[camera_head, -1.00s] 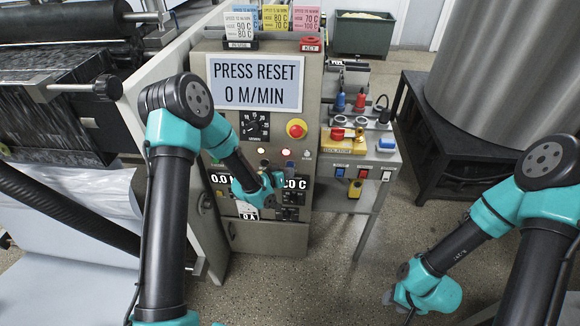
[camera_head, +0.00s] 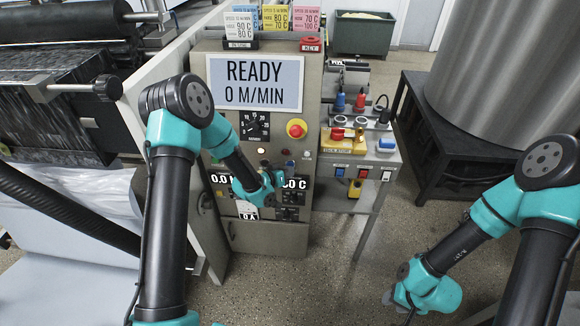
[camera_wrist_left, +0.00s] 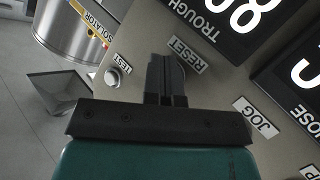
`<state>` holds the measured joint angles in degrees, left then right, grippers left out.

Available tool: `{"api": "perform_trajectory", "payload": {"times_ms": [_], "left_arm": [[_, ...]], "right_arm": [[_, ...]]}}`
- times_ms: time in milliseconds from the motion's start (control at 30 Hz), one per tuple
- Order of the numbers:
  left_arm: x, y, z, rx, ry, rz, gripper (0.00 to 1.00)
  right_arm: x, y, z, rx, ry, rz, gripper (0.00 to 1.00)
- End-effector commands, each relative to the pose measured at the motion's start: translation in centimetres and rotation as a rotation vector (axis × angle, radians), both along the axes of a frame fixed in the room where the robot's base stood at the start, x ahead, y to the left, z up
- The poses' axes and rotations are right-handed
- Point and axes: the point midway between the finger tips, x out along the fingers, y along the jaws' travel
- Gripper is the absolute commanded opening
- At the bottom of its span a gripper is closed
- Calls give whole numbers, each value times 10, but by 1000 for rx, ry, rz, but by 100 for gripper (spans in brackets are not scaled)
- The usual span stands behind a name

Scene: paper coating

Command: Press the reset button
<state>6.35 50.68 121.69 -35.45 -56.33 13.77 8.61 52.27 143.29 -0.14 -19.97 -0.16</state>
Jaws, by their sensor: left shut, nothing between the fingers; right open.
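The control cabinet's screen (camera_head: 254,83) reads "READY 0 M/MIN" in the head view. My left gripper (camera_head: 272,180) is at the cabinet's front panel, between the lit number displays. In the left wrist view my left gripper (camera_wrist_left: 166,75) is shut and empty, its fingertips right beside the RESET label (camera_wrist_left: 188,54). The reset button itself is hidden behind the fingers, so I cannot tell whether they touch it. My right gripper (camera_head: 403,302) is low at the right, away from the cabinet, and is open.
A TEST button (camera_wrist_left: 112,77) and a JOG label (camera_wrist_left: 256,116) flank the fingers. A red emergency knob (camera_head: 297,129) and a dial (camera_head: 255,125) sit above. A small side table (camera_head: 362,160) with switches stands right of the cabinet. The floor in front is clear.

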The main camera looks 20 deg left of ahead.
Motion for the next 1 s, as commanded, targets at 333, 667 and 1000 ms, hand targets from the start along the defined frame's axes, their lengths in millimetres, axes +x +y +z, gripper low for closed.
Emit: {"api": "perform_trajectory", "payload": {"times_ms": [333, 667, 1000], "left_arm": [[-13, -2, 0, 0, 0, 0, 0], [-15, -2, 0, 0, 0, 0, 0], [-32, -5, 0, -1, 0, -1, 0]], "right_arm": [[0, 0, 0, 0, 0, 0, 43], [0, 0, 0, 0, 0, 0, 43], [0, 0, 0, 0, 0, 0, 43]]}}
